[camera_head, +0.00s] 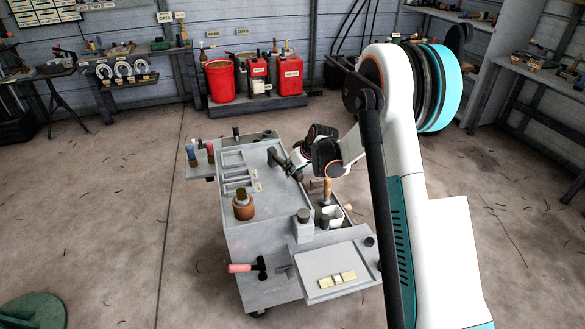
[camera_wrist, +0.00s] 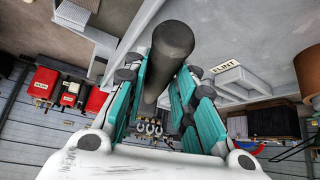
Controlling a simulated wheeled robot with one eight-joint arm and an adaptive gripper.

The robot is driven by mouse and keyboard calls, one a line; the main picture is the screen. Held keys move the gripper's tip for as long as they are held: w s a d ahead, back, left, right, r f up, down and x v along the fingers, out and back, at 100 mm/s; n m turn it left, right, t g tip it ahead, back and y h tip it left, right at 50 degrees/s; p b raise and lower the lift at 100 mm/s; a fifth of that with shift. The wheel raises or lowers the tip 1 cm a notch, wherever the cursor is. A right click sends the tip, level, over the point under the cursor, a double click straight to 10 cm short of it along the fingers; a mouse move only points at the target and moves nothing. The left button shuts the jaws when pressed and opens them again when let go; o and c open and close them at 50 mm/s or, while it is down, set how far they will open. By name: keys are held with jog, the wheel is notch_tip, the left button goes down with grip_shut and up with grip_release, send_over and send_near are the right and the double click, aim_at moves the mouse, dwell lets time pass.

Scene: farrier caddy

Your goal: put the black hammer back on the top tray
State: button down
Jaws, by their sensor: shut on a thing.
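My gripper (camera_head: 293,168) is shut on the black hammer (camera_head: 277,159) and holds it over the right part of the grey top tray (camera_head: 272,205) of the caddy. In the wrist view, the hammer's dark rounded shaft (camera_wrist: 165,55) runs between the teal fingers of my gripper (camera_wrist: 166,85). Part of the hammer is hidden by the fingers. I cannot tell whether it touches the tray. A pale edge of the caddy shows at the right in the wrist view.
A brown pot (camera_head: 243,207) stands on the tray, with grey slots (camera_head: 237,181) behind it. A red-handled hammer (camera_head: 247,267) is at the caddy's front. A side shelf (camera_head: 335,283) holds yellowish blocks. Red cans (camera_head: 290,73) stand at the back wall.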

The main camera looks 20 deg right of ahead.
jog(key=shift+f, duration=0.45)
dwell(0.4)
jog(key=c, duration=1.2)
grip_release()
jog(key=shift+c, duration=0.2)
jog(key=v, duration=1.2)
